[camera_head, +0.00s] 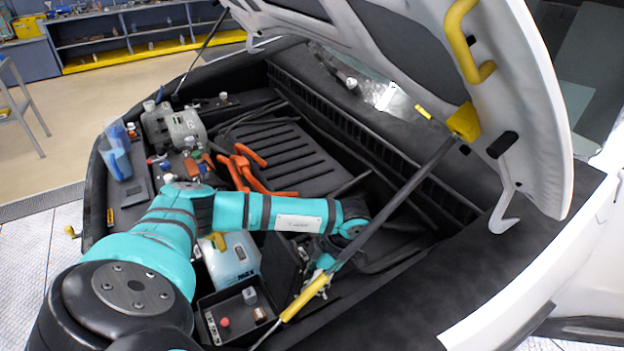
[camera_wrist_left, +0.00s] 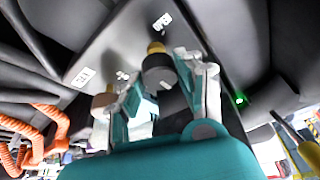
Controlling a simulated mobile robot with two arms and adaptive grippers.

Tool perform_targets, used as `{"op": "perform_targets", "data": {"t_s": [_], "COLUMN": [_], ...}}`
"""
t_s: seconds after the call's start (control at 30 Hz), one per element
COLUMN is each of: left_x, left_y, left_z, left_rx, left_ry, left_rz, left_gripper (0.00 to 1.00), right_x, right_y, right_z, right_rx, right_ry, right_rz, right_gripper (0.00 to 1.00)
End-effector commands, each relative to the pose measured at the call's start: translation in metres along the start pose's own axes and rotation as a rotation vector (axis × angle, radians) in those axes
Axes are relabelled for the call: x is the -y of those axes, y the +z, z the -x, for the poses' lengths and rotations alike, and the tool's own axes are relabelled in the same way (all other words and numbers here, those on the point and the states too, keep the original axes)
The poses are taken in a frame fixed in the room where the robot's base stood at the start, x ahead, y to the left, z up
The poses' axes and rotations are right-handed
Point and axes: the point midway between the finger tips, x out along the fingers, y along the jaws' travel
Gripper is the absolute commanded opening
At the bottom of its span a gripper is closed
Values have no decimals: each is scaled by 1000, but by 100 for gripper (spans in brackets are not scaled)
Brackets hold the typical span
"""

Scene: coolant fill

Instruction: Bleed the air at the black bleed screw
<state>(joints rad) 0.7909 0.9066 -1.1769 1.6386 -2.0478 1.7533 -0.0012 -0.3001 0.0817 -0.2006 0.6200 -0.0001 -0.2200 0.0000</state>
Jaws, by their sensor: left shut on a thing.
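In the left wrist view, the black bleed screw (camera_wrist_left: 158,70) is a dark round knob with a pale line on its face and a brass stem behind it. It sits at a grey panel (camera_wrist_left: 125,45) lettered OPEN at the top and another word at the left. My left gripper (camera_wrist_left: 160,76) has one finger on each side of the knob and is shut on it. In the head view, my left gripper (camera_head: 322,272) is low in the engine bay, partly hidden by the hood strut, and the screw cannot be made out. My right gripper is not in view.
The dark hood strut with a yellow sleeve (camera_head: 304,297) crosses in front of my left gripper. A white tank (camera_head: 230,262) marked MAX and a black tray (camera_head: 206,303) with small parts stand left of it. Orange hoses (camera_head: 247,172) lie behind my arm. A green light (camera_wrist_left: 239,100) glows.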

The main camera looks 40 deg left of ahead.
Motion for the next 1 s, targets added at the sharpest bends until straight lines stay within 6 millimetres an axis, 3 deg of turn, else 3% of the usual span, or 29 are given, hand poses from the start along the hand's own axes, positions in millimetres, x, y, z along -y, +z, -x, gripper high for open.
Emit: {"op": "perform_targets", "data": {"t_s": [0.27, 0.3, 0.47, 0.77, 1.0], "left_x": [0, 0, 0, 0, 0], "left_y": [0, 0, 0, 0, 1], "left_z": [1, 1, 1, 2, 35], "left_rx": [2, 2, 2, 1, 6], "left_ry": [2, 2, 1, 1, 2], "left_rz": [-2, -2, -1, 0, -1], "left_gripper": [4, 37, 58, 59, 59], "right_x": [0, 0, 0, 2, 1], "right_y": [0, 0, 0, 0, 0], "right_z": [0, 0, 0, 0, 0], "right_rx": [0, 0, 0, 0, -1], "right_ry": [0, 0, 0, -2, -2], "right_rz": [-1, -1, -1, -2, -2], "right_gripper": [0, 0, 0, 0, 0]}}
